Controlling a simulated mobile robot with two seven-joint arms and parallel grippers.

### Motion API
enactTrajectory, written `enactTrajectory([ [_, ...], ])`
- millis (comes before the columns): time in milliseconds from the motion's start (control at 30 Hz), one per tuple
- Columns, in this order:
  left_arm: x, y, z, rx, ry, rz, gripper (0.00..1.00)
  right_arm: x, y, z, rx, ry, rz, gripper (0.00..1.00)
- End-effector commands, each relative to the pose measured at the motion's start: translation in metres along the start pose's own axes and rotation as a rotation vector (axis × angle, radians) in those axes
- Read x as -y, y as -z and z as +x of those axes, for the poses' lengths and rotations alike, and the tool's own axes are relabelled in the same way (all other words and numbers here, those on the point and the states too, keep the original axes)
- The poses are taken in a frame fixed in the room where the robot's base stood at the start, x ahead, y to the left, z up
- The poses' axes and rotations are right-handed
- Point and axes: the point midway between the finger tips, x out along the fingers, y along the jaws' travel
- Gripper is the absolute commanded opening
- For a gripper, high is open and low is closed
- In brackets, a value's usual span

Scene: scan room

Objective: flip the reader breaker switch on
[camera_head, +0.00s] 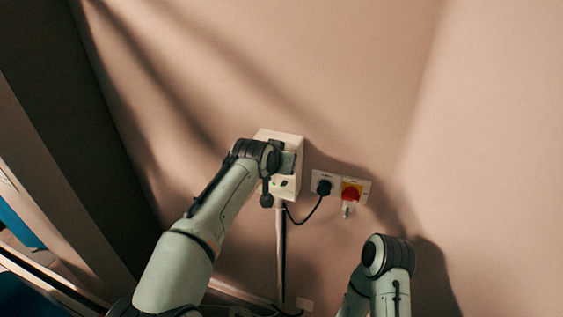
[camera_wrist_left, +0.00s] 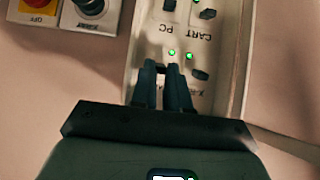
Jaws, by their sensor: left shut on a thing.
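The white breaker panel (camera_head: 290,191) is on the wall, partly hidden behind my left arm. In the left wrist view the panel (camera_wrist_left: 232,45) shows black switches, green lights and the labels CART, PC and X-RAY. My left gripper (camera_wrist_left: 167,68) is at the panel, its two fingers close together and shut on a switch that they hide. The label beside that switch is covered, so I cannot read whether it is the reader breaker. A green light (camera_wrist_left: 171,52) is lit just beyond the fingertips, with another (camera_wrist_left: 189,56) beside it above the uncovered X-RAY switch (camera_wrist_left: 201,74).
A black plug (camera_head: 324,187) with a cable and a red knob on a yellow plate (camera_head: 351,191) are on the wall right of the panel. A conduit (camera_head: 281,255) runs down below it. My right arm is low at right, its gripper out of sight.

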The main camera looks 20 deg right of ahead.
Motion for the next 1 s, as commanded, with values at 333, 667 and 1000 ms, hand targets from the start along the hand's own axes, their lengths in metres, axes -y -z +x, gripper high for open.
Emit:
enactTrajectory([
  [333, 0.0002, 0.0003, -0.0001, -0.001, 0.0, 0.0, 0.34, 0.0001, 0.0002, -0.0001, 0.0, 0.0, 0.0, 0.45],
  [667, -0.0005, 0.0, 0.0001, 0.0, -0.001, 0.0, 0.4, 0.0001, 0.0002, -0.0001, 0.0, 0.0, 0.0, 0.45],
  [1000, -0.0007, -0.0038, 0.0004, -0.05, -0.001, 0.0, 0.4, -0.0001, -0.0001, 0.0001, 0.0, 0.0, 0.0, 0.45],
])
